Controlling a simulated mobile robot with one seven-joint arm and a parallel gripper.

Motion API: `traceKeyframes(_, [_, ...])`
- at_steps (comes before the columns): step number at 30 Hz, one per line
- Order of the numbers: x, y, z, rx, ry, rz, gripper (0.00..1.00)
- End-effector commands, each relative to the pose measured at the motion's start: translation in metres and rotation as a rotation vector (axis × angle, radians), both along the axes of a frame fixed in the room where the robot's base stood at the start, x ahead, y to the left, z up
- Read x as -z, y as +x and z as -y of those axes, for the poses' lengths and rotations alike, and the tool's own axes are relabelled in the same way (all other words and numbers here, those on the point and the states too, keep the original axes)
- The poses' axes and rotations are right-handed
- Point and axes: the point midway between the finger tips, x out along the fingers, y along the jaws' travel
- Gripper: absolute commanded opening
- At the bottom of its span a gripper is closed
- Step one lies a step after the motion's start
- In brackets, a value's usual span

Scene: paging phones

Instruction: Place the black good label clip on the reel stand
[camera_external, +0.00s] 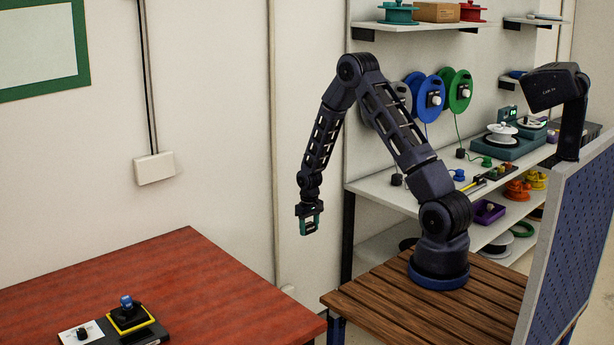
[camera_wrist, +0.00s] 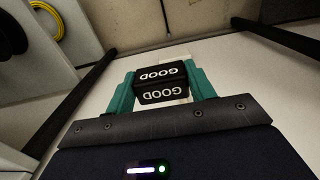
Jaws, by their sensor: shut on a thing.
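My gripper (camera_external: 309,226) hangs pointing down at the end of my arm, in the open space between the red table and the wooden bench. In the wrist view its two green fingers (camera_wrist: 161,84) are shut on the black good label clip (camera_wrist: 160,80), which shows white "GOOD" lettering on two faces. The clip is too small to make out in the external view. I cannot tell for certain which object is the reel stand. A white reel (camera_external: 502,132) sits on a teal device on the shelf bench at the right.
The red table (camera_external: 180,270) holds a black unit (camera_external: 110,335) with a yellow-edged, blue-topped part; most of its top is bare. A white shelf bench (camera_external: 400,190) carries small items and coloured reels. A blue perforated panel (camera_external: 572,240) stands at the right.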

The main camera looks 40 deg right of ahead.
Motion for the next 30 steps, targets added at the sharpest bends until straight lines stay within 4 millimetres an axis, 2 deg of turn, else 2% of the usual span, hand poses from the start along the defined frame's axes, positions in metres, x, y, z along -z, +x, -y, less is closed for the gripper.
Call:
traceKeyframes(5, [-0.009, 0.006, -0.022, -0.048, 0.001, 0.002, 0.32])
traceKeyframes(8, [-0.021, 0.013, -0.053, -0.116, 0.003, 0.004, 0.32])
traceKeyframes(13, [-0.047, 0.02, -0.122, -0.265, 0.006, 0.003, 0.32])
traceKeyframes(20, [-0.085, 0.016, -0.216, -0.467, 0.009, 0.002, 0.32])
traceKeyframes(26, [-0.119, -0.001, -0.296, -0.638, 0.01, 0.002, 0.32])
traceKeyframes(30, [-0.143, -0.019, -0.349, -0.756, 0.01, 0.002, 0.32])
